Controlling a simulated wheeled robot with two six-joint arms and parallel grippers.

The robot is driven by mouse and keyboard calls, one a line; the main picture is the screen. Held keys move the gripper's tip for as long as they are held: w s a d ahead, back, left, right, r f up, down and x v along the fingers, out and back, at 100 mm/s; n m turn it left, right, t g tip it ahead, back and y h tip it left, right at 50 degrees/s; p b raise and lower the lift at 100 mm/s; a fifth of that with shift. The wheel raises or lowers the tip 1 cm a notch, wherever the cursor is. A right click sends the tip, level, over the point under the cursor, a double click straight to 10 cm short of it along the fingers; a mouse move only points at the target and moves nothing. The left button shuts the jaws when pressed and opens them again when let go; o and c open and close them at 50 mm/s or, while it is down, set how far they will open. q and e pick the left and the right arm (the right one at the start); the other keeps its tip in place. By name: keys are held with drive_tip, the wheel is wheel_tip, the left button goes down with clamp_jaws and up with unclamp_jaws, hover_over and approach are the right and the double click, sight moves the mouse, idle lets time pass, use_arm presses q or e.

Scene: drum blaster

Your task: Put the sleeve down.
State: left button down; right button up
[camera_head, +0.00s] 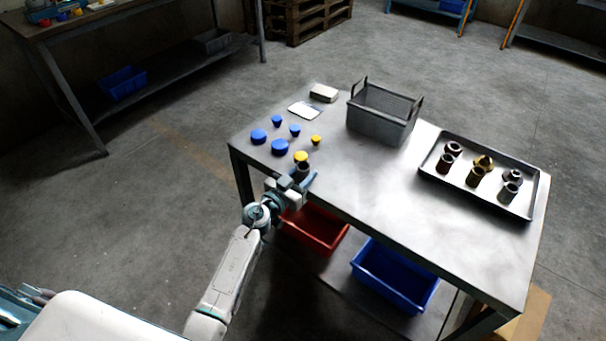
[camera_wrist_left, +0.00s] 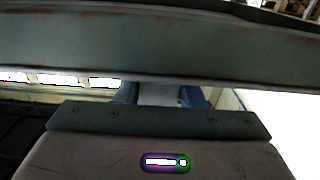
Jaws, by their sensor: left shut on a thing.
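My left gripper (camera_head: 304,178) is at the near left edge of the steel table (camera_head: 400,210) in the head view. It is shut on a dark grey sleeve (camera_head: 303,167), which stands up out of the jaws beside a yellow cap. The jaws hide the sleeve's lower part, and I cannot tell whether it touches the tabletop. In the left wrist view, a broad grey-green band crosses the top, too close to identify, and the sleeve cannot be made out. My right gripper is not in view.
Several blue caps (camera_head: 280,147) and two yellow caps (camera_head: 316,140) lie near the gripper. A grey basket (camera_head: 380,125) stands behind. A tray (camera_head: 437,181) with several metal fittings is at right. The tabletop between is clear. Red (camera_head: 318,235) and blue (camera_head: 395,280) bins sit below.

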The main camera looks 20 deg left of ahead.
use_arm(q)
drive_tip(key=c, duration=0.9)
unclamp_jaws()
drive_tip(key=shift+f, duration=0.1)
drive_tip(key=shift+c, duration=0.2)
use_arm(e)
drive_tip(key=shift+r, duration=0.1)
use_arm(q)
drive_tip(key=p+v, duration=0.1)
drive_tip(key=v, duration=0.3)
approach(299, 178)
drive_tip(key=shift+a, duration=0.1)
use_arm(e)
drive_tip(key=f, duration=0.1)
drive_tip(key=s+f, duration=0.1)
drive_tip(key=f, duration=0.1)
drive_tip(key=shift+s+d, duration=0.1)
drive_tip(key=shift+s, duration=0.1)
